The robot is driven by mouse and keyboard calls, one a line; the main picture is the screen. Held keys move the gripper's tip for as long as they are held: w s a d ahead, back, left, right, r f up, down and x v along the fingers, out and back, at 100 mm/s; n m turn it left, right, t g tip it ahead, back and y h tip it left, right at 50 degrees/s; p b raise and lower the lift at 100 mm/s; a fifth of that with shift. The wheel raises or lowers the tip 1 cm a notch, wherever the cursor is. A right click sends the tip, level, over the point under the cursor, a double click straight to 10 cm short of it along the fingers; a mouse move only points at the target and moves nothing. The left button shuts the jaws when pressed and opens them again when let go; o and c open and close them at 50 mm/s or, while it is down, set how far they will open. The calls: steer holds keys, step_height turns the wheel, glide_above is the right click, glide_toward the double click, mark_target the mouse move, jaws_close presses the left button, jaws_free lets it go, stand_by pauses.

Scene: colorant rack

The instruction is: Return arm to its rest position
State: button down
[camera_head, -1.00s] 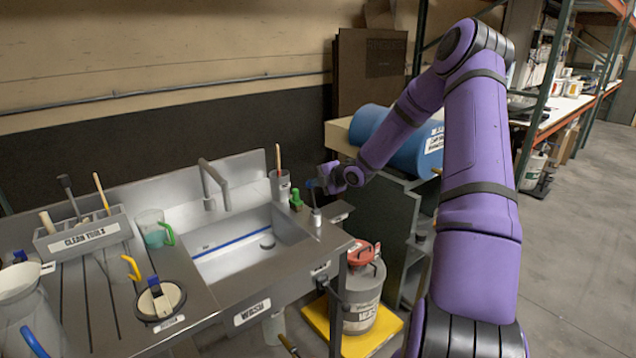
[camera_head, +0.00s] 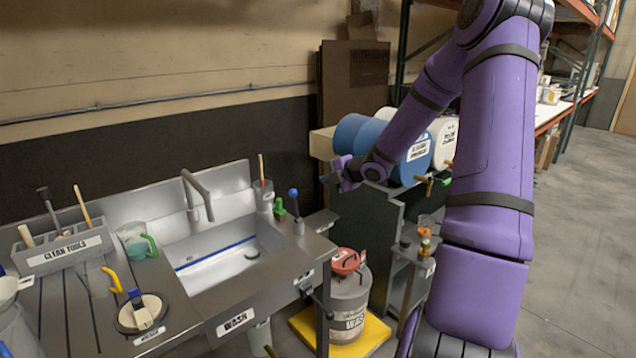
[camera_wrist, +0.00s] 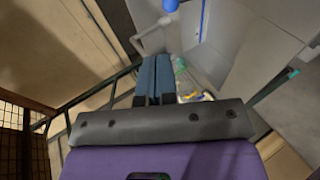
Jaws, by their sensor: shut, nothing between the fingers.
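My gripper (camera_head: 336,176) is at the end of my purple arm, raised above the right end of the sink bench and in front of the blue drum. In the wrist view its two blue-grey fingers (camera_wrist: 155,80) lie side by side, shut with nothing between them. A tool with a blue ball top (camera_head: 293,192) stands upright at the bench's right corner, below and left of the gripper and apart from it. A blue ball also shows just beyond the fingertips in the wrist view (camera_wrist: 171,5).
The sink bench (camera_head: 180,318) carries a clean tools box (camera_head: 65,253) and a green-handled jug (camera_head: 135,240). Blue drum (camera_head: 408,160) and white drum (camera_head: 442,140) lie on a stand behind my arm. A grey canister (camera_head: 349,305) stands on a yellow mat. Floor at right is clear.

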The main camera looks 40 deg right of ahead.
steer(key=s+a+r+n+g+y, duration=0.1)
steer(key=s+a+r+n+g, duration=0.2)
steer(key=s+a+r+n, duration=0.7)
steer(key=s+a+r+n+g+y, duration=0.1)
steer(key=s+a+r+n+g, duration=0.15)
steer(key=a+n, duration=1.4)
steer(key=s+r+n+h, duration=0.2)
steer(key=s+r+n, duration=0.1)
steer(key=s+n, duration=0.8)
steer(key=s+r+n+g+h, duration=0.1)
steer(key=s+r+n+h, duration=0.1)
steer(key=s+n, duration=0.8)
steer(key=shift+s+r+n+h, duration=0.4)
steer(key=shift+r+n, duration=0.45)
steer(key=shift+n, duration=1.6)
steer(key=shift+a, duration=0.1)
